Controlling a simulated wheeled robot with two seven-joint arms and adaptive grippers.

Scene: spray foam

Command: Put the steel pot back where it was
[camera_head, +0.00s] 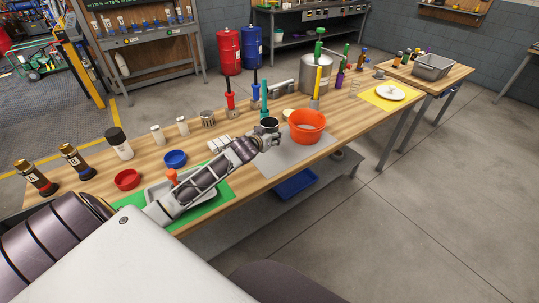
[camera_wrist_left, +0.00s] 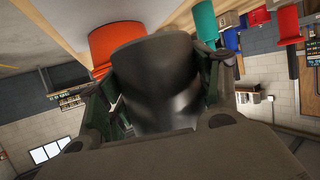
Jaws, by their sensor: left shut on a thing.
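My left gripper (camera_head: 266,138) reaches over the middle of the wooden table and is shut on a small steel pot (camera_head: 268,123). The pot's dark metal wall fills the middle of the left wrist view (camera_wrist_left: 158,82), with the gripper's fingers on both sides of it. In the head view its open mouth faces up, and the gripper hides its lower part. I cannot tell whether its base touches the table. My right gripper is not in view.
An orange bucket (camera_head: 307,127) stands just right of the pot on a grey mat (camera_head: 290,160). Tools with red, blue and teal handles stand behind it. A large steel vessel (camera_head: 316,75) is farther back. A blue bowl (camera_head: 175,158) and a red bowl (camera_head: 127,180) are left.

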